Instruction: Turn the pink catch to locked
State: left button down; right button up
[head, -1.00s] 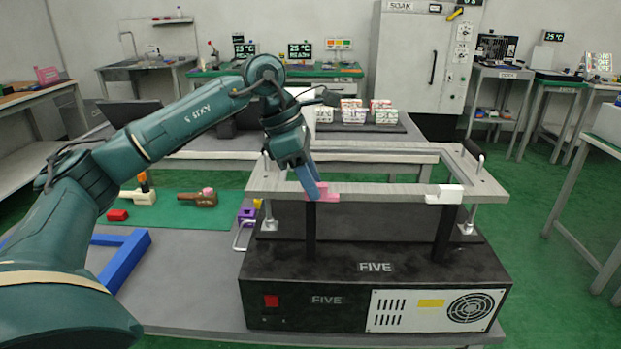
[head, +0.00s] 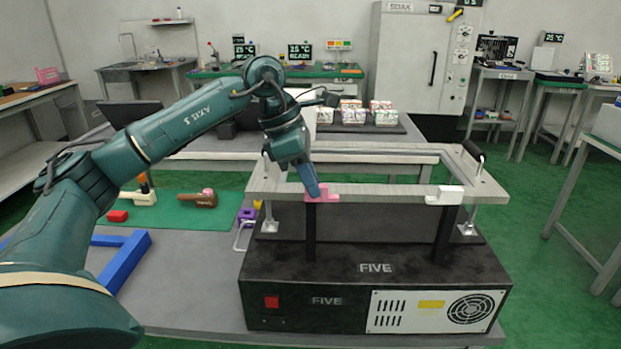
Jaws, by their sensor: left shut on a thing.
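The pink catch (head: 327,194) sits on the front bar of the grey frame (head: 385,191), above the left black post. My left gripper (head: 313,191) comes down on it from the upper left. Its fingers are shut on the catch's left part, which they partly hide. A white catch (head: 445,194) sits on the same bar further right, above the right post. My right gripper is not in view.
The frame stands over a black box marked FIVE (head: 375,285) with a red switch. A green mat (head: 170,212) with several tools and a blue angled bar (head: 128,262) lie at left. Boxes stand on a dark tray behind.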

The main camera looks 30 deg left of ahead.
pick_arm(q)
jog(key=n+t+y, duration=0.1)
jog(key=n, duration=0.3)
jog(key=n+y, duration=0.1)
jog(key=n, duration=0.3)
jog(key=shift+n+t+y, duration=0.4)
jog(key=n+y, duration=0.1)
jog(key=n, duration=0.3)
jog(key=shift+d+n+y, duration=0.1)
jog(key=shift+n+y, duration=0.2)
jog(key=shift+y, duration=0.1)
jog(key=n+y, duration=0.1)
jog(key=n, duration=0.3)
jog(key=shift+g+p, duration=0.3)
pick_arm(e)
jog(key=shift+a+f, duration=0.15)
pick_arm(q)
jog(key=shift+n+y, duration=0.3)
jog(key=c, duration=1.4)
grip_release()
